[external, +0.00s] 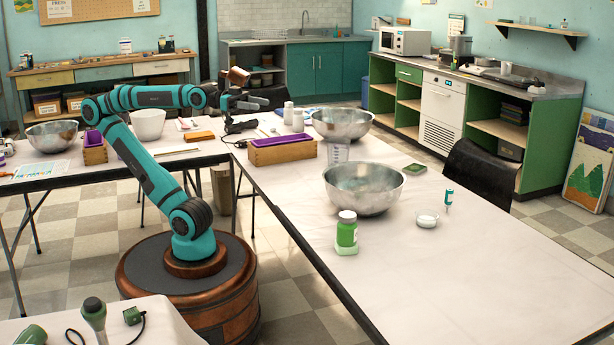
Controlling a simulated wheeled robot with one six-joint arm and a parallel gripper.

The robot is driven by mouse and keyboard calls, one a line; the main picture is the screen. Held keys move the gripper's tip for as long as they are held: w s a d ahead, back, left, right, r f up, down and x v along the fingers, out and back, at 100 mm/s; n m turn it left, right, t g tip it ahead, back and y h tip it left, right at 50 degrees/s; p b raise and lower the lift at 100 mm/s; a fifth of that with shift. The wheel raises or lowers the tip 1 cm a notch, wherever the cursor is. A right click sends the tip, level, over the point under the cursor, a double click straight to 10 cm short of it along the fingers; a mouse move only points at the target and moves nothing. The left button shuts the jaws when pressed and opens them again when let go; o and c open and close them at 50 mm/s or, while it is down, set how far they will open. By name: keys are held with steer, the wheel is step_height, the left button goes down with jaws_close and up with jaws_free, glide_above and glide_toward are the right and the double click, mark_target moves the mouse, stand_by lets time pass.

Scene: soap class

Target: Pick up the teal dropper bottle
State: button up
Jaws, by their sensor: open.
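The teal dropper bottle (448,198) is a small teal cylinder with a pale label band. It stands on the white-covered right table, right of the near steel bowl and behind a small clear dish of white stuff. My gripper (262,103) is up at the left, above the far part of the tables. It is open with its fingers pointing right, and nothing shows between them. It is well apart from the bottle, to its left and higher.
Near the bottle are a steel bowl (364,189), the small dish (427,218) and a green-filled jar (347,234). A measuring jug (339,153), a wooden box with purple (282,149) and another steel bowl (342,124) stand farther back. The table's front right is clear.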

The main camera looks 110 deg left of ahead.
steer(key=w+a+r+g, duration=0.15)
steer(key=w+r, duration=0.25)
steer(key=w, duration=0.5)
steer(key=m+g, duration=0.1)
steer(key=g, duration=1.5)
glide_above(448, 203)
steer(key=a, duration=0.2)
step_height(448, 203, down, 21)
steer(key=f, duration=1.7)
steer(key=shift+d, duration=0.3)
steer(key=c, duration=1)
